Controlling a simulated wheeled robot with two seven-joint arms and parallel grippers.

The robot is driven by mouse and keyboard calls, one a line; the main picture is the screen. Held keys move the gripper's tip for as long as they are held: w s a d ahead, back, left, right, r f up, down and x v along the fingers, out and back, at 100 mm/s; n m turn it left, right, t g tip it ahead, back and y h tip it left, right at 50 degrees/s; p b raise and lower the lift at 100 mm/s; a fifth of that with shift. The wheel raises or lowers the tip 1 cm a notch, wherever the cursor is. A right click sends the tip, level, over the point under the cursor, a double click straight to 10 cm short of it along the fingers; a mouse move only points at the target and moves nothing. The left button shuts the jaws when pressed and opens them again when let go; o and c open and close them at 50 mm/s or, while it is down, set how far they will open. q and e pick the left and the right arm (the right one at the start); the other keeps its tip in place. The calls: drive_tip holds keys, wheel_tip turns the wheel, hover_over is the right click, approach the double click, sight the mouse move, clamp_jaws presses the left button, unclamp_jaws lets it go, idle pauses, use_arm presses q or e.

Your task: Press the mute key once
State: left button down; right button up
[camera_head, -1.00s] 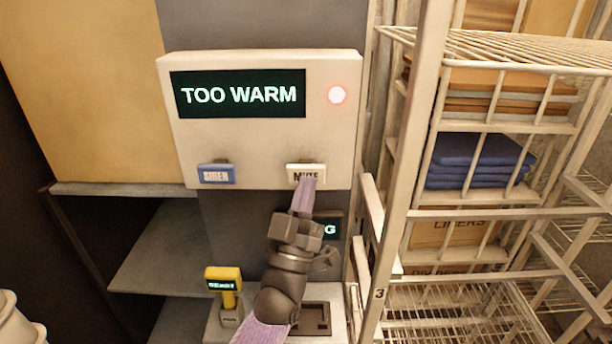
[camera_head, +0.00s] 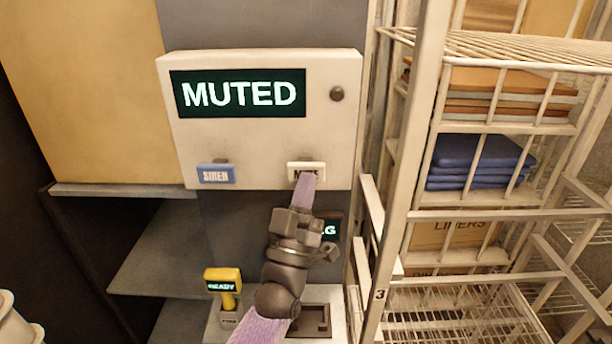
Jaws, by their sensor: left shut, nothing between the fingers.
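The alarm panel (camera_head: 270,150) is a cream box on the wall. Its dark display (camera_head: 238,93) reads "MUTED", and the round lamp (camera_head: 337,93) at its upper right is dark. The white mute key (camera_head: 306,168) sits at the panel's lower right, its label partly covered by my fingertips. The blue siren key (camera_head: 216,174) is at the lower left. My left gripper (camera_head: 306,178) is shut and empty, with its tips at the lower edge of the mute key; I cannot tell whether they touch it. My right gripper is not in view.
A yellow handheld device (camera_head: 223,281) reading "READY" stands below the panel, left of my arm. A small dark display (camera_head: 329,229) is partly hidden behind my gripper. A white wire rack (camera_head: 400,190) with folded blue cloths (camera_head: 478,160) stands close on the right.

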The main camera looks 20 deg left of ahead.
use_arm(q)
drive_tip(key=shift+s+d+p, duration=0.25)
drive_tip(key=shift+s+p, duration=0.35)
drive_tip(key=shift+s, duration=0.25)
drive_tip(key=s+p, duration=0.1)
drive_tip(key=s, duration=0.1)
drive_tip(key=s+d+p, duration=0.1)
drive_tip(key=s, duration=0.1)
drive_tip(key=shift+s+d, duration=0.2)
drive_tip(key=shift+s, duration=0.2)
